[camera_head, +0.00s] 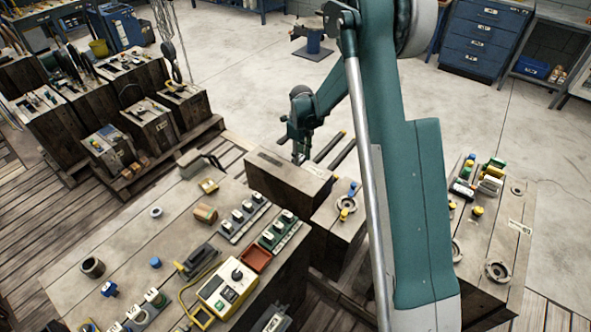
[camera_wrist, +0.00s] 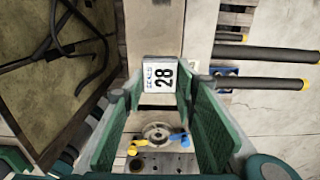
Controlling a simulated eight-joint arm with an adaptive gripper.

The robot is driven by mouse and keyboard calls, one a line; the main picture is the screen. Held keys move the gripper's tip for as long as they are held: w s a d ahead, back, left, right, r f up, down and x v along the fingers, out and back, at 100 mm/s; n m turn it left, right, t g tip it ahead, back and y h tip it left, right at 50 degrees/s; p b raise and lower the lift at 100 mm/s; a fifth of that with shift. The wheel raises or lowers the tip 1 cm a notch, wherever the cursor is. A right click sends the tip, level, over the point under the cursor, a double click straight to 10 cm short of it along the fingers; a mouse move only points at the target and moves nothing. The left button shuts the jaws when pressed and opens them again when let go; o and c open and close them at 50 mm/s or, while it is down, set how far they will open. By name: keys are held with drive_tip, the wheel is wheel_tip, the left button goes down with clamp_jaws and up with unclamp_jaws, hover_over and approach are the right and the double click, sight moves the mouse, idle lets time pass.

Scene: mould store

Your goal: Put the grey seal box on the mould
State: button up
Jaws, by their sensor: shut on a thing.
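My gripper (camera_wrist: 160,85) is shut on the grey seal box (camera_wrist: 160,76), a small box whose pale face with a "28" label shows between the fingertips in the wrist view. In the head view my gripper (camera_head: 299,150) points down over the long flat-topped mould block (camera_head: 272,166), and the held box is tiny and mostly hidden at the fingertips. The block's plain top also shows beyond the box in the wrist view (camera_wrist: 156,25). Whether the box touches the block's top, I cannot tell.
Beside the block stands another with yellow and blue fittings (camera_head: 325,217). Two dark rods (camera_head: 340,153) lie behind it. The front bench (camera_head: 185,225) is crowded with small parts and a yellow control box (camera_head: 226,289). My arm hides part of the right side.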

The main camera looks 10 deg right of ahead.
drive_tip(key=b, duration=0.1)
hover_over(300, 176)
drive_tip(key=shift+f, duration=2.45)
drive_tip(key=shift+f+b, duration=0.45)
drive_tip(key=shift+f, duration=1.45)
drive_tip(key=shift+f, duration=0.15)
drive_tip(key=o, duration=0.9)
drive_tip(key=shift+c, duration=0.2)
wheel_tip(300, 176, up, 12)
drive_tip(key=shift+r+p, duration=0.2)
drive_tip(key=shift+p, duration=1.05)
